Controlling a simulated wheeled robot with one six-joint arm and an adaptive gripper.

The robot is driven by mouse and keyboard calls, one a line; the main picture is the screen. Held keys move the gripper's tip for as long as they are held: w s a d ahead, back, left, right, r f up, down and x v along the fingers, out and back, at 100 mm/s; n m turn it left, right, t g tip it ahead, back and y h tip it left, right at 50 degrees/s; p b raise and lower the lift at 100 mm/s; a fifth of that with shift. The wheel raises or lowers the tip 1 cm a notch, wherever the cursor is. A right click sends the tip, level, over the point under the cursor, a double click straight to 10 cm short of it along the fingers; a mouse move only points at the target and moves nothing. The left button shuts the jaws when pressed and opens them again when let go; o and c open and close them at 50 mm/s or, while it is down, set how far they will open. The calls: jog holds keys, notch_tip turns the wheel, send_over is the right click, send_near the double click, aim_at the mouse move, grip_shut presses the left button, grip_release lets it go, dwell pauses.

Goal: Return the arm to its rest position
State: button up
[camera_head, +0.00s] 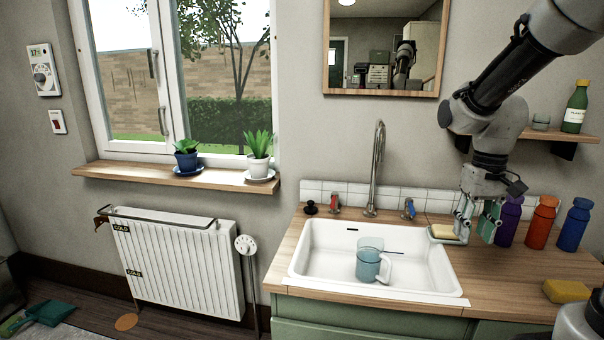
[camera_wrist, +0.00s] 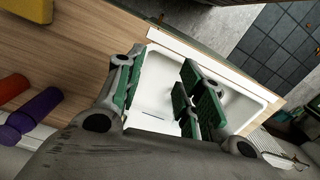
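My gripper (camera_head: 477,230) hangs low over the right side of the sink counter, pointing down, at the end of my bent arm. Its fingers are apart. In the wrist view the green-padded fingers of the gripper (camera_wrist: 158,98) stand apart, with only the white sink showing between them. A soap bar on a small dish (camera_head: 445,233) is just left of the fingers in the head view; I cannot tell whether they touch it.
The white sink (camera_head: 325,262) holds a clear mug of bluish liquid (camera_head: 370,262). Purple (camera_head: 509,222), orange (camera_head: 541,222) and blue (camera_head: 574,226) bottles stand close right of my gripper. A yellow sponge (camera_head: 566,291) lies at front right. A wall shelf (camera_head: 552,134) is behind my arm.

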jog(key=s+r+t, duration=0.2)
jog(key=s+r, duration=0.2)
jog(key=s, duration=0.3)
jog(key=s+r+t, duration=0.2)
jog(key=s+r, duration=0.1)
jog(key=s, duration=0.4)
jog(key=shift+s+a+r+t, duration=0.2)
jog(key=shift+a+r+t, duration=0.1)
jog(key=shift+r+t, duration=0.1)
